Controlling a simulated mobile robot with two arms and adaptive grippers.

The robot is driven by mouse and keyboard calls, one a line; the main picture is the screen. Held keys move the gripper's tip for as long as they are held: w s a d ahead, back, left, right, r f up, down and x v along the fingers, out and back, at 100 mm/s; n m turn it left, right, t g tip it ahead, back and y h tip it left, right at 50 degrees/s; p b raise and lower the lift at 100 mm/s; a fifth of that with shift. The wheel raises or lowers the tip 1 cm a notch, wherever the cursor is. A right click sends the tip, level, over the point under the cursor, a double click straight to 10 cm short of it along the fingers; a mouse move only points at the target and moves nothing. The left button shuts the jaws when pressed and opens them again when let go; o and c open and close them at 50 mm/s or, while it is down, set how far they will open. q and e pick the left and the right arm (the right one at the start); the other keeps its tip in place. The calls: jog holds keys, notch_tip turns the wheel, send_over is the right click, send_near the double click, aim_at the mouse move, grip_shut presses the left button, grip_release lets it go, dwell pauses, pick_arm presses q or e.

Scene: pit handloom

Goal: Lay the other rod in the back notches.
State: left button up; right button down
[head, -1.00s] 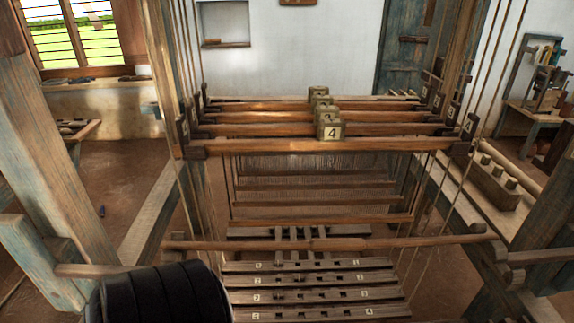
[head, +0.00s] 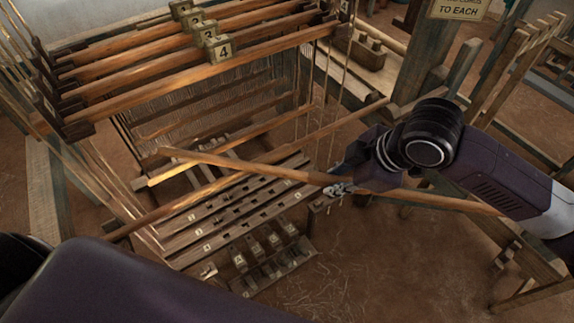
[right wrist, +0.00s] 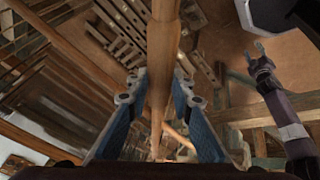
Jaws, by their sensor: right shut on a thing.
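My right gripper (head: 340,188) is shut on a long brown wooden rod (head: 250,167). The rod slants above the treadle boards (head: 225,212), its left end over the loom and its right end passing under my right forearm. In the right wrist view the rod (right wrist: 160,75) lies between the two blue fingers (right wrist: 158,105). The other rod (head: 350,121) spans the loom and crosses behind the held rod. My left gripper shows in the right wrist view (right wrist: 257,56), open and empty, away from the rod. I cannot make out the back notches.
Numbered heddle bars (head: 190,75) hang at the upper left with cords beside them. A small pedal rack (head: 270,262) stands below the treadles. A blue-grey post (head: 425,55) and forked uprights (head: 510,70) stand at the right.

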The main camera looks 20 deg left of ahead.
aim_at(288, 171)
jog(key=a+n, duration=0.1)
jog(key=a, duration=0.1)
jog(key=a+n+g+p, duration=0.1)
jog(key=a+n, duration=0.1)
jog(key=shift+a+r+n+g+y, duration=0.1)
jog(key=shift+a+n+g+y, duration=0.05)
jog(key=shift+n+g+y, duration=0.15)
jog(key=a+n, duration=0.1)
jog(key=a+n+g+p, duration=0.1)
jog(key=a+n, duration=0.1)
jog(key=a+n+g, duration=0.1)
jog(key=a, duration=0.1)
jog(key=shift+s+a+f+n, duration=0.2)
jog(key=shift+s+f+n, duration=0.1)
jog(key=shift+f+n, duration=0.1)
jog(key=shift+s+a+n+g, duration=0.15)
jog(key=shift+a+n+g, duration=0.15)
jog(key=shift+a+n, duration=0.1)
jog(key=shift+d+f, duration=0.15)
jog(key=shift+f, duration=0.25)
pick_arm(q)
jog(key=shift+s+a+f+b, duration=0.35)
jog(key=shift+a+b, duration=0.15)
jog(key=shift+b, duration=1.05)
pick_arm(e)
jog(key=shift+f, duration=1.7)
jog(key=c, duration=1.6)
grip_release()
pick_arm(q)
jog(key=shift+s, duration=0.1)
